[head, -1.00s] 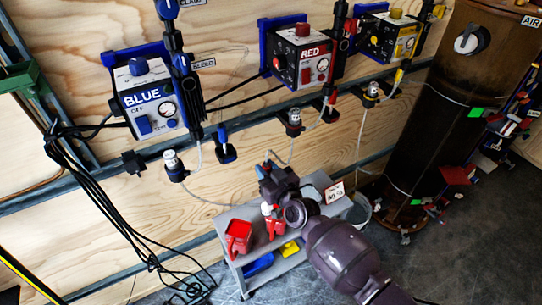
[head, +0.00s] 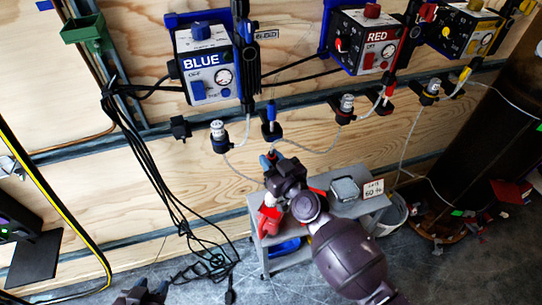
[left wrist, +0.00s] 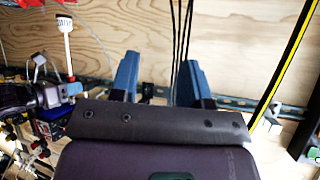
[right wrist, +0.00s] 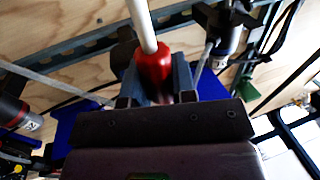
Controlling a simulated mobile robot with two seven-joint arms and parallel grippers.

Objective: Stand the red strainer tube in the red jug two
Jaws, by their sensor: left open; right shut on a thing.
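My right gripper (head: 270,165) is shut on the red strainer tube above the left part of a small grey cart. In the right wrist view the tube's red collar (right wrist: 153,66) sits between the fingers and its white stem (right wrist: 142,25) runs up out of the picture. The tube (left wrist: 68,45) also shows in the left wrist view. A red jug (head: 268,222) stands on the cart below the gripper. More red (head: 317,192) shows behind my arm, perhaps another jug; I cannot tell which is jug two. My left gripper (head: 142,290) is open and empty at the bottom left.
The grey cart (head: 350,212) also carries a grey box (head: 345,188) and a "60 %" card (head: 373,188). A blue tray (head: 285,247) is on its lower shelf. A white bucket (head: 393,213) stands right of the cart. Black cables (head: 172,190) hang down the wooden wall on the left.

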